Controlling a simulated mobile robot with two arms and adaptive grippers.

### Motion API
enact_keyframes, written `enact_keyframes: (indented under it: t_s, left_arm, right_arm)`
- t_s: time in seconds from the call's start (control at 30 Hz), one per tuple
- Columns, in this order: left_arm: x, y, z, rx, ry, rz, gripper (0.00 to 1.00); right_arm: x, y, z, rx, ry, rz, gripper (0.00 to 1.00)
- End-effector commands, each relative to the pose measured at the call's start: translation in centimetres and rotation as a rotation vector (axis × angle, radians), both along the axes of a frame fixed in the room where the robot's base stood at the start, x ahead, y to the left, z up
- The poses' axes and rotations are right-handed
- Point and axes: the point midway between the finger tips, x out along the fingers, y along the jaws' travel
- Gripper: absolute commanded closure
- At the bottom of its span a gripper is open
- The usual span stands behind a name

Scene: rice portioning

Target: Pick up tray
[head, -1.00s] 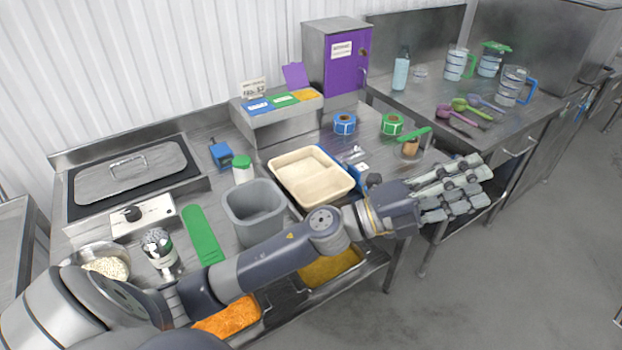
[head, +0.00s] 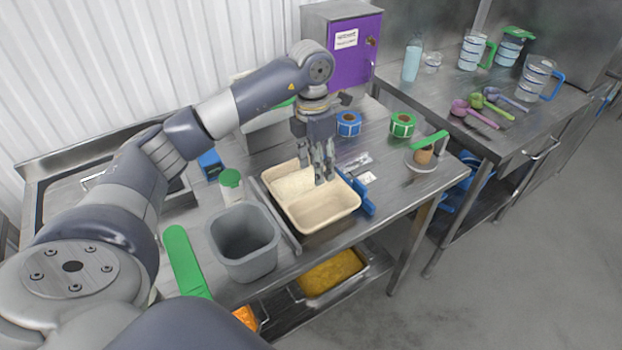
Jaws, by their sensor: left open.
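The tray (head: 334,222) is a cream, shallow, two-part container. It sits level on a small metal stand with a blue part (head: 360,194) at its right, on the steel table. My left gripper (head: 322,175) comes down from above with its fingers pointing down. The fingers hide part of the tray's far side. My right gripper is not in view.
A grey bin (head: 244,262) stands left of the tray, with a green-lidded jar (head: 230,184) behind it. A green-handled tool (head: 428,148) is at the right. My left arm covers much of the table's left side.

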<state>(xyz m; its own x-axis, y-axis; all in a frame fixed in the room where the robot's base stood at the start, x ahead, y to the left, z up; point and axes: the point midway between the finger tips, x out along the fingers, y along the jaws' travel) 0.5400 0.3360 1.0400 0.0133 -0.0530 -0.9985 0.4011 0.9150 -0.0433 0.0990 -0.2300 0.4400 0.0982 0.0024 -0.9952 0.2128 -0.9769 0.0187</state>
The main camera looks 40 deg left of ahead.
Motion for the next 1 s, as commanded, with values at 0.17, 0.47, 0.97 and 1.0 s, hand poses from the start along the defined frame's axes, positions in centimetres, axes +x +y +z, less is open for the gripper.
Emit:
enact_keyframes:
  t_s: [0.17, 0.47, 0.97, 1.0]
  left_arm:
    - [-0.4, 1.6, -0.5, 0.052, 0.026, 0.022, 0.55]
    - [-0.4, 1.5, -4.7, 0.049, 0.023, 0.020, 0.55]
    - [-0.2, 0.9, -10.0, 0.048, 0.022, 0.020, 0.55]
    - [-0.2, 0.9, -10.2, 0.048, 0.021, 0.020, 0.55]
  right_arm:
    - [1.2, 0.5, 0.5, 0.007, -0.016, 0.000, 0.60]
    - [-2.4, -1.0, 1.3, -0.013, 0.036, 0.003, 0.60]
    - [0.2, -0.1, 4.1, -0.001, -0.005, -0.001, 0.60]
    - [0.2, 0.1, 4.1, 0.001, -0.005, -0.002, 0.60]
